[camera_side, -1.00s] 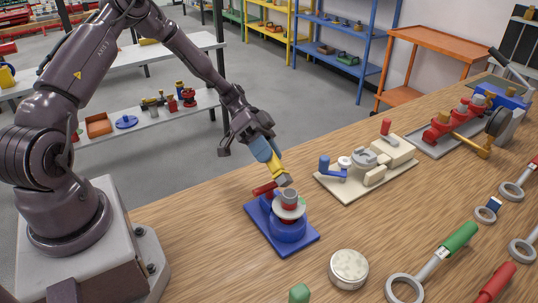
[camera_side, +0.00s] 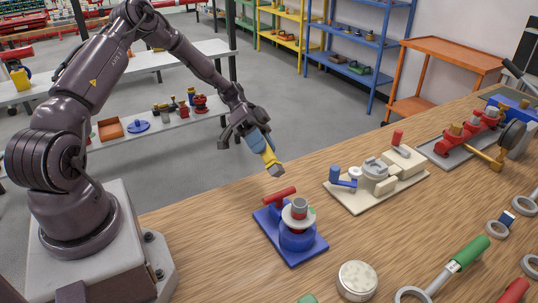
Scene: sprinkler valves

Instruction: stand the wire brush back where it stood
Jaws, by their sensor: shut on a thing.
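My gripper (camera_side: 246,134) is shut on a tool with a blue upper part, a yellow lower part and a grey block at its lower end; I take it for the wire brush (camera_side: 268,154). It hangs tilted, its grey end pointing down and to the right. It is in the air above the near-left of the bench, up and left of the blue valve stand (camera_side: 297,236), and touches nothing there. The stand carries a grey and white round stem and a red lever (camera_side: 279,194). I cannot tell which spot the brush stood on.
Right of the blue stand is a cream fixture (camera_side: 377,183) with blue and red handles. In front lies a round pale tin (camera_side: 357,280). A green-handled ring tool (camera_side: 466,255) is at the front right, and a red valve manifold (camera_side: 472,135) at the back right. Bare wood lies left of the stand.

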